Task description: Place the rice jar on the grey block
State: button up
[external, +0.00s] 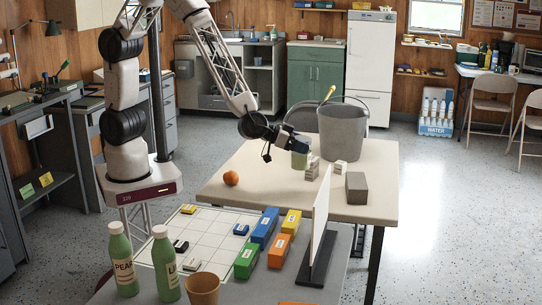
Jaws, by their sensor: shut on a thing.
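A pale green jar (299,160), which I take to be the rice jar though no label is readable, is at my gripper (299,147) over the back part of the cream table. My gripper is shut on it from the left; the fingers are small and partly hidden. I cannot tell whether the jar touches the table. The grey block (356,189) stands to the right and nearer the camera, with nothing on top of it.
A grey bucket (343,133) stands just right of and behind the jar. Small pale blocks (312,171) (341,167) stand between jar and grey block. An orange (231,178) lies left. A white upright panel (320,223) rises in front, beside coloured blocks (264,228).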

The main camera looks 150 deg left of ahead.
jog(key=a+r+m+t, duration=0.1)
jog(key=a, duration=0.5)
jog(key=shift+s+r, duration=0.15)
jog(key=shift+s, duration=0.1)
jog(key=w+a+f, duration=0.1)
jog(key=w+a, duration=1)
jog(key=shift+w+f, duration=0.25)
jog(key=shift+w, duration=0.15)
dwell(0.3)
jog(key=shift+d+f+h, duration=0.1)
jog(key=shift+h, duration=0.2)
jog(key=shift+f, duration=1.65)
jog(key=shift+f, duration=0.15)
jog(key=o, duration=1.1)
